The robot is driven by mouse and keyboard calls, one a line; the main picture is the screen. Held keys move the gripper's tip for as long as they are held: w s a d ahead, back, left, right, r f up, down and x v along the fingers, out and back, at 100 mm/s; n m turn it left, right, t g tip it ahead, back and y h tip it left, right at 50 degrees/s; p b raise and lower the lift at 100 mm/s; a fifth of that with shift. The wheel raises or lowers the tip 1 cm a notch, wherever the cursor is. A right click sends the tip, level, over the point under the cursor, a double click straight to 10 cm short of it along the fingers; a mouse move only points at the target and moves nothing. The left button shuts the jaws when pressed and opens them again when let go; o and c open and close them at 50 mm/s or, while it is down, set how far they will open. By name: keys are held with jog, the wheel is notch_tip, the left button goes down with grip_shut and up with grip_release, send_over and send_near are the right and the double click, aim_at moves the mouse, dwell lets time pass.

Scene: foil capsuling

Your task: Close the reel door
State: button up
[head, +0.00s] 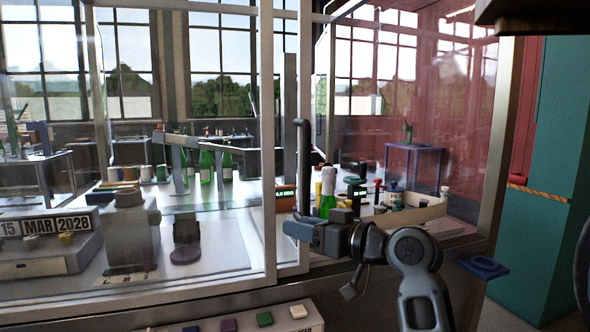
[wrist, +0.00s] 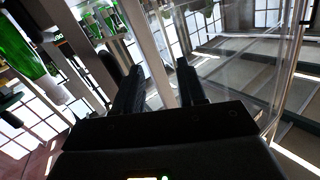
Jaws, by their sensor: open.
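A clear door panel in a pale metal frame (head: 271,150) stands at the front of the glass-walled machine; I take it to be the reel door. A black upright handle (head: 303,165) stands by its right edge. My gripper (head: 288,226) is open and empty beside the handle's lower end; contact cannot be told. In the wrist view, the two dark fingers of my gripper (wrist: 158,82) are apart, with a pale frame post (wrist: 148,50) showing beyond the gap. A dark bar, perhaps the handle, shows left of the left finger. The reel itself cannot be made out.
Green bottles (head: 227,165) stand inside the machine. Another green bottle (head: 326,199) and several small coloured items stand right of the handle. A date stamp block (head: 50,226) is at the left. Coloured buttons (head: 264,319) line the front. A blue tray (head: 482,267) juts out at the right.

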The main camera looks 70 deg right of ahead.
jog(key=n+t, duration=0.1)
jog(key=n, duration=0.1)
send_near(307, 168)
jog(key=d+x, duration=0.1)
jog(key=x, duration=0.2)
jog(key=shift+p+x, duration=1.1)
jog(key=shift+x, duration=2.5)
jog(key=shift+a+f, duration=0.1)
jog(key=shift+a, duration=0.1)
jog(key=shift+c, duration=0.4)
grip_shut()
